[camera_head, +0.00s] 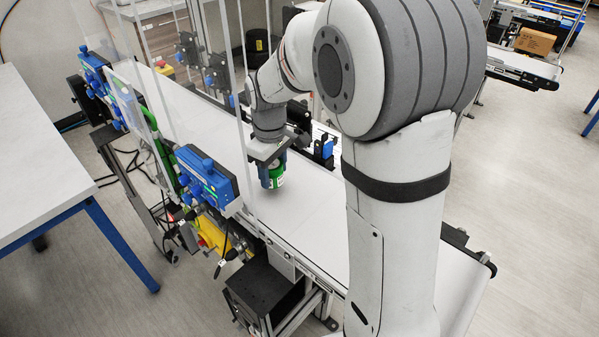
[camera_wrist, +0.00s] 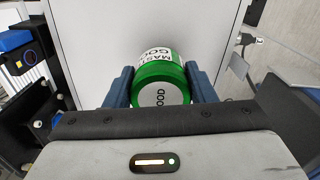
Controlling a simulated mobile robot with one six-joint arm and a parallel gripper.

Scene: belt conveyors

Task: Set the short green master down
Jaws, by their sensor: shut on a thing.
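The short green master is a green can with a white label. In the wrist view the green master (camera_wrist: 158,72) sits between the two blue fingers of my gripper (camera_wrist: 160,88), which is shut on it. Black letters show on its white label and on its end face. In the head view the green master (camera_head: 272,180) hangs under my gripper (camera_head: 270,168) over the white conveyor belt (camera_head: 310,215). I cannot tell whether its bottom touches the belt.
Blue sensor boxes (camera_head: 207,180) line the belt's left edge. Clear panels stand around the belt further back. A white table (camera_head: 35,150) with blue legs is at the left. The belt in front of the can is bare.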

